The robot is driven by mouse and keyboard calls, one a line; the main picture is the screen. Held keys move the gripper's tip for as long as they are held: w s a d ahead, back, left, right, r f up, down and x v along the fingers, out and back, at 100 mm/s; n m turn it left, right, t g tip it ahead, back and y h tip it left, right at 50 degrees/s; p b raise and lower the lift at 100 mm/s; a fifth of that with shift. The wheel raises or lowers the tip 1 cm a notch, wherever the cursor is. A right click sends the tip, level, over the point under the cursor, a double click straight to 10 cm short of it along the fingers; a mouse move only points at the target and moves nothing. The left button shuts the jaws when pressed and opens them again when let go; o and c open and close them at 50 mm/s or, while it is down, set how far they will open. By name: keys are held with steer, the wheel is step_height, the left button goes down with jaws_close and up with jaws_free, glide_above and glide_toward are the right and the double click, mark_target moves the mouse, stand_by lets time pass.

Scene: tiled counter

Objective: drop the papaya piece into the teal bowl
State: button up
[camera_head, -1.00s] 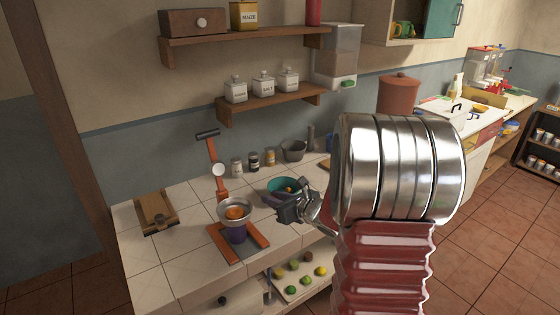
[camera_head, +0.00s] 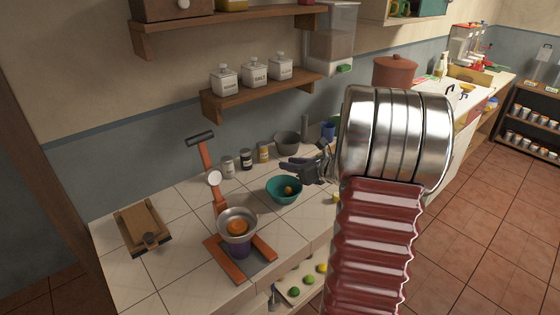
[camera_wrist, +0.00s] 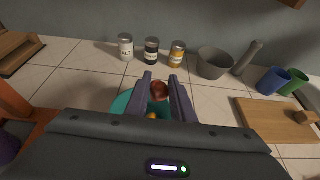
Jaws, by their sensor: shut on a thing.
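The papaya piece (camera_wrist: 160,91) looks like a small reddish-brown lump between my fingertips in the wrist view. My gripper (camera_wrist: 161,84) is shut on it; in the head view my gripper (camera_head: 287,169) hangs above the far side of the teal bowl, and the held piece is hard to make out there. The teal bowl (camera_head: 271,194) stands on the counter with a small orange piece (camera_head: 288,190) inside. In the wrist view the teal bowl (camera_wrist: 122,104) is below and behind my fingers, mostly hidden by them and the gripper body.
A press with an orange frame (camera_head: 212,185) and a metal funnel holding an orange thing stands left of the bowl. Jars (camera_head: 246,160) and a grey mortar (camera_head: 287,142) stand behind. A cutting board (camera_wrist: 272,122) and blue cup (camera_wrist: 273,80) are to the right.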

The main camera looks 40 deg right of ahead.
mark_target(278, 177)
steer(key=shift+w+a, duration=0.2)
steer(key=shift+a, duration=0.05)
steer(key=shift+f, duration=3.05)
steer(key=o, duration=1.1)
